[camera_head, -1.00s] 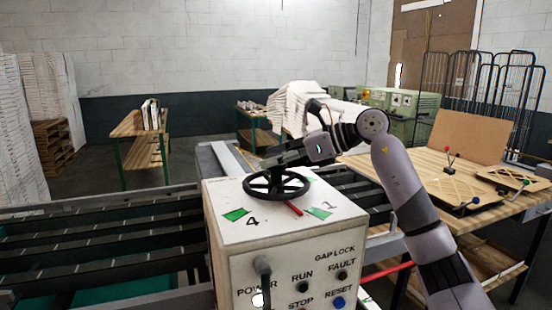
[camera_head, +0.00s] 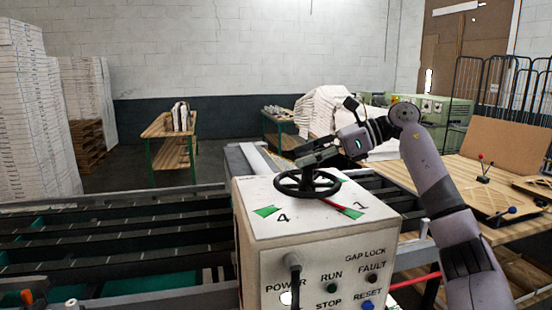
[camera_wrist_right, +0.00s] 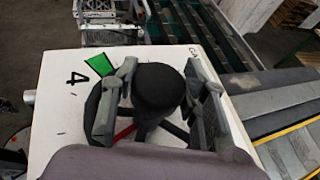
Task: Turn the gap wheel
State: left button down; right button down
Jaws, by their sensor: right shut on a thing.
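The gap wheel (camera_head: 288,190) is a black spoked handwheel on top of a white control box (camera_head: 262,235). The box top carries the numbers 4 and 1 and green patches. A red pointer (camera_head: 343,208) under the wheel lies over the green patch by the 1. My right gripper (camera_head: 312,158) is at the wheel from above. In the right wrist view its two fingers (camera_wrist_right: 160,95) stand either side of the wheel's round black middle (camera_wrist_right: 158,85), shut on the wheel. The fingers hide part of the rim. My left gripper is not in view.
The box front has labelled lamps, buttons and a black handle (camera_head: 293,275). A slatted conveyor bed (camera_head: 110,240) lies to the left. A wooden table (camera_head: 400,172) with a board and levers stands right, under my right arm. White stacks (camera_head: 30,120) stand far left.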

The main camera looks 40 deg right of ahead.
jog(key=c, duration=1.3)
grip_release()
jog(key=shift+c, duration=0.2)
jog(key=shift+o, duration=0.7)
jog(key=o, duration=0.3)
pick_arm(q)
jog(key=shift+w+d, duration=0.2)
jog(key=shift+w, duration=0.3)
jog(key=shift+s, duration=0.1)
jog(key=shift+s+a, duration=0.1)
pick_arm(e)
jog(key=v, duration=1.2)
jog(key=shift+w+d+f, duration=0.1)
